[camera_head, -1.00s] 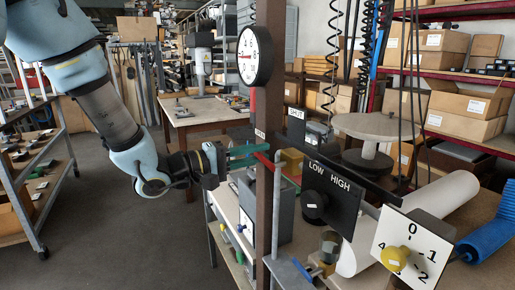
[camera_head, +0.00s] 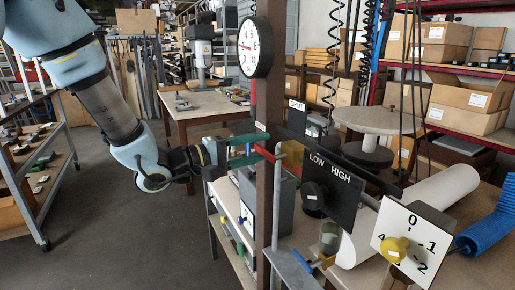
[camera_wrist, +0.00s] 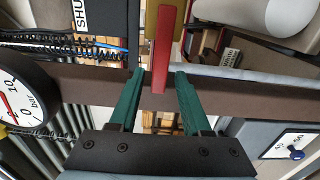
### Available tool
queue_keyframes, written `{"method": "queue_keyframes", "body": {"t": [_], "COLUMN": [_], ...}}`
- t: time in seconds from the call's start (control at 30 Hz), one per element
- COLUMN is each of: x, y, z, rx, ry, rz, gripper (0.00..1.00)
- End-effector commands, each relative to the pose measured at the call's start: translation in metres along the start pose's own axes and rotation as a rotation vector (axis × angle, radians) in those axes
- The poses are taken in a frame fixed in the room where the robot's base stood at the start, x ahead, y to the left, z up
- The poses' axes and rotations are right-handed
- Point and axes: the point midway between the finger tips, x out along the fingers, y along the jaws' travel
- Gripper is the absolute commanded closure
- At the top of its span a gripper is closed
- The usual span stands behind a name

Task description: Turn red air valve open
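The red valve lever (camera_head: 264,153) shows beside the dark upright post in the head view, partly hidden by the post and a grey bent rod. In the wrist view the red lever (camera_wrist: 161,50) is a long flat bar whose near end lies between the fingertips. My gripper (camera_head: 250,147) reaches the post from the left. In the wrist view my gripper (camera_wrist: 158,78) has two green fingers spread apart, one on each side of the lever, with visible gaps. Contact is not seen. The valve body is not clearly visible.
The brown post (camera_head: 266,200) carries a round gauge (camera_head: 256,47). A LOW/HIGH switch box (camera_head: 330,190) and a dial plate with a yellow knob (camera_head: 410,242) stand to the right. A grey bent rod (camera_head: 294,215) rises close to the lever. The floor at left is open.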

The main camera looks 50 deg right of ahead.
Motion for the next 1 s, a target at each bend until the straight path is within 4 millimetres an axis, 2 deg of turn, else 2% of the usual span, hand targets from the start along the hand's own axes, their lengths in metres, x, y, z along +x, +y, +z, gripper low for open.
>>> {"method": "queue_keyframes", "body": {"t": [0.23,0.37,0.8,1.0], "x": [0.0,-0.009,-0.089,-0.106], "y": [0.0,-0.001,-0.002,-0.001], "z": [0.0,-0.001,-0.001,0.0], "rx": [0.001,0.003,0.003,0.001], "ry": [0.0,0.001,0.004,0.001], "rz": [0.001,0.001,0.001,0.0], "gripper": [0.5,0.5,0.5,0.5]}}
